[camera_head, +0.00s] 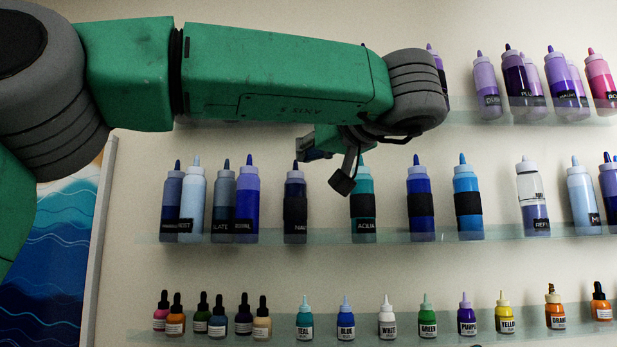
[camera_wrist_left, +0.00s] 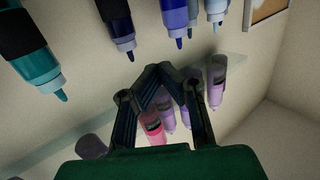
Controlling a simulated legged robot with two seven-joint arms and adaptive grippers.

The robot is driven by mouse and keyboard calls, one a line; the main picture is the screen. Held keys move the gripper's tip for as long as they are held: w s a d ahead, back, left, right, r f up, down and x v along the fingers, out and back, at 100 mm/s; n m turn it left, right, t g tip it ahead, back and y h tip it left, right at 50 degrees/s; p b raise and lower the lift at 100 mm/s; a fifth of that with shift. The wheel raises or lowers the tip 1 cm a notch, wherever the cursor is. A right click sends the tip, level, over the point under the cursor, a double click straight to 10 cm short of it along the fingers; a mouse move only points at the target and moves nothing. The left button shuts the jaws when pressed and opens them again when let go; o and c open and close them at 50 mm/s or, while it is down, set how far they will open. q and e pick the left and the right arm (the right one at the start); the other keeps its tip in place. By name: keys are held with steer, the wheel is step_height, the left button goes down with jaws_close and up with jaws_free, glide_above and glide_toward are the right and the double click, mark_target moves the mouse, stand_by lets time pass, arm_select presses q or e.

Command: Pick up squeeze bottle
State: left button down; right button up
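Several squeeze bottles with pointed caps stand upright on the middle shelf, among them a teal one (camera_head: 363,205), a blue one (camera_head: 420,204) with a black band, a lighter blue one (camera_head: 468,202) and a dark navy one (camera_head: 295,206). I cannot tell which one is meant. My left gripper (camera_head: 303,150) is in front of the shelves, above the navy and teal bottles in the head view. In the left wrist view its fingers (camera_wrist_left: 163,72) converge and look shut, with nothing between the tips. The teal bottle (camera_wrist_left: 35,65) appears inverted there. My right gripper is out of view.
The upper shelf (camera_head: 455,117) holds purple and pink bottles, partly behind my left arm. The lower shelf (camera_head: 375,331) holds small labelled bottles and droppers. A blue wave painting (camera_head: 60,230) hangs at left.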

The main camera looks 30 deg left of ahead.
arm_select(q)
steer(key=s+d, duration=0.2)
steer(key=s, duration=0.3)
steer(key=shift+s+d+f+b, duration=0.15)
steer(key=shift+s+d+b, duration=0.15)
steer(key=shift+b, duration=0.1)
steer(key=c, duration=1.9)
jaws_free()
steer(key=shift+d, duration=0.15)
steer(key=o, duration=1.4)
steer(key=shift+d, duration=0.2)
steer(key=shift+o, duration=0.2)
steer(key=shift+a, duration=0.1)
steer(key=shift+a, duration=0.1)
step_height(320, 180, up, 10)
steer(key=shift+w, duration=0.15)
